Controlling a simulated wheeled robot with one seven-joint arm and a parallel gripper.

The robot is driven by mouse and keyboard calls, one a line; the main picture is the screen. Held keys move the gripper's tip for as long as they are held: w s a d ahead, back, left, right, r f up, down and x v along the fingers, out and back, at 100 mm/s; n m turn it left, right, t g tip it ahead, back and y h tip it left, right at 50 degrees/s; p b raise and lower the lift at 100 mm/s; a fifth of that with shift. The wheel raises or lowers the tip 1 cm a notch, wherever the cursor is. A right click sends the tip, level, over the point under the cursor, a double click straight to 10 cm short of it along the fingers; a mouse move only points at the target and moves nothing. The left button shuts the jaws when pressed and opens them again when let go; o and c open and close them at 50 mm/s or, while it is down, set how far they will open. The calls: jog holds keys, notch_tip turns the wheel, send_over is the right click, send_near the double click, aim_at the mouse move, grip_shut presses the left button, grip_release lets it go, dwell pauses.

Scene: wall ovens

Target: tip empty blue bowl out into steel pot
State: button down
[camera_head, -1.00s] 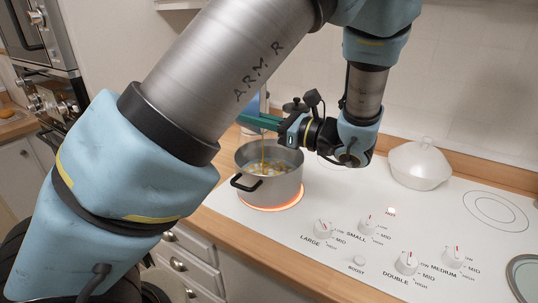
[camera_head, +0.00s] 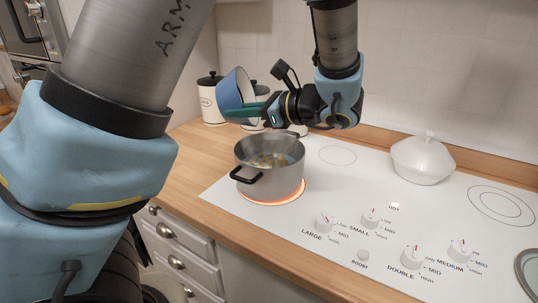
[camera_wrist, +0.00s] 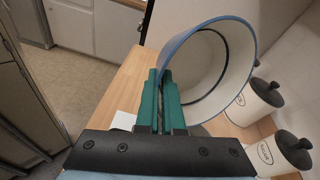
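The blue bowl (camera_head: 230,91), blue outside and pale inside, is tilted steeply onto its side. My gripper (camera_head: 248,110) is shut on its rim with green fingers, above and slightly behind the pot. In the wrist view the bowl (camera_wrist: 208,68) opens toward the camera beside the fingers (camera_wrist: 162,95), and the inside that shows looks empty. The steel pot (camera_head: 268,183) stands upright on the cooktop, below the gripper. It holds yellowish liquid with pale chunks. Its black handle faces the front left.
The pot's cooktop ring (camera_head: 290,197) glows orange. Lidded white canisters (camera_head: 211,104) stand behind on the wooden counter (camera_head: 190,152). A white lidded dish (camera_head: 423,160) stands at the right. Several knobs (camera_head: 411,257) line the cooktop's front.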

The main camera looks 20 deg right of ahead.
jog(key=shift+w+a+r, duration=0.1)
jog(key=shift+a, duration=0.1)
jog(key=w+a+f+n+g+h+p, duration=0.3)
jog(key=a+f+g+h+p, duration=0.3)
jog(key=h, duration=0.5)
jog(key=shift+w+a+f+g+p, duration=0.3)
jog(key=shift+w+a+f+p, duration=0.25)
jog(key=shift+a, duration=0.6)
jog(key=shift+a+f+h, duration=0.1)
jog(key=shift+a+h, duration=0.05)
jog(key=shift+h, duration=0.15)
